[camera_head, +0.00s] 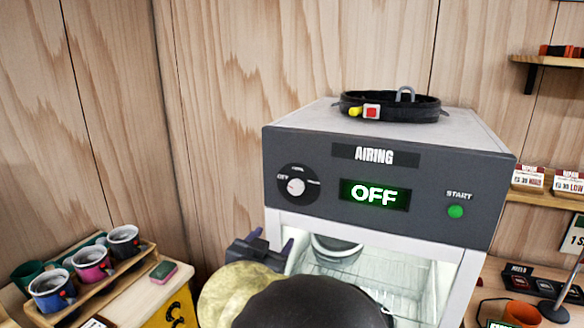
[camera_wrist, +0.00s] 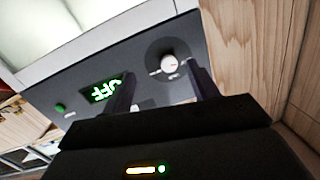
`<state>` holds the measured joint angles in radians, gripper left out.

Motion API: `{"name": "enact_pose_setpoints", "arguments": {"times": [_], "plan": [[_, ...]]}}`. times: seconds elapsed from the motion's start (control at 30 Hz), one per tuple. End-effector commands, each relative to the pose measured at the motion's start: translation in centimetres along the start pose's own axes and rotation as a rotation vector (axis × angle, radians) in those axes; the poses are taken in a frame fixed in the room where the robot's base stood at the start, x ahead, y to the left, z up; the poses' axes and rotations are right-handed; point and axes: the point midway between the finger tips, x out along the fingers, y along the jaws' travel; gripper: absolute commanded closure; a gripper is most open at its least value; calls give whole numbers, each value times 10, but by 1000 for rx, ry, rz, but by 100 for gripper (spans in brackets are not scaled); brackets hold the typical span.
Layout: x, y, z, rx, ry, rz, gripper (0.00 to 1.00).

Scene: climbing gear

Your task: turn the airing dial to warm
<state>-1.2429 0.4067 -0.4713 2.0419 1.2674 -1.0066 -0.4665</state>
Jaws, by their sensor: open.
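The airing dial (camera_head: 297,186) is a round black plate with a pale knob on the left of the cabinet's grey front panel. Small labels stand at its left, top and right, too small to read surely. The knob's mark seems to point to the left label. The lit green display (camera_head: 375,194) reads OFF. In the wrist view, which is upside down, the dial (camera_wrist: 168,64) shows between the two fingertips. My gripper (camera_head: 271,239) is open and empty, just below the dial in the head view, its fingers (camera_wrist: 158,84) apart from the knob.
The airing cabinet (camera_head: 480,190) has a green START button (camera_head: 455,211) at right and a lit rack inside holding a pot-like item. A black belt (camera_head: 390,107) lies on top. Mugs (camera_head: 90,267) stand on a wooden rack at left. A wooden wall is behind.

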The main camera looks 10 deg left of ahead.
Motion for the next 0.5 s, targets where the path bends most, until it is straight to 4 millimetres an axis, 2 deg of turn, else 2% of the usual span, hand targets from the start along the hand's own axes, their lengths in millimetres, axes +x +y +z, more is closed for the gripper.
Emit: {"name": "enact_pose_setpoints", "arguments": {"times": [0.03, 0.13, 0.27, 0.5], "plan": [[-12, -12, -24, 1, 26, 9, 41], [-25, -20, -41, 8, 68, 41, 41], [-32, -22, -47, 11, 92, 62, 41], [-32, -21, -45, 12, 92, 64, 41]]}}
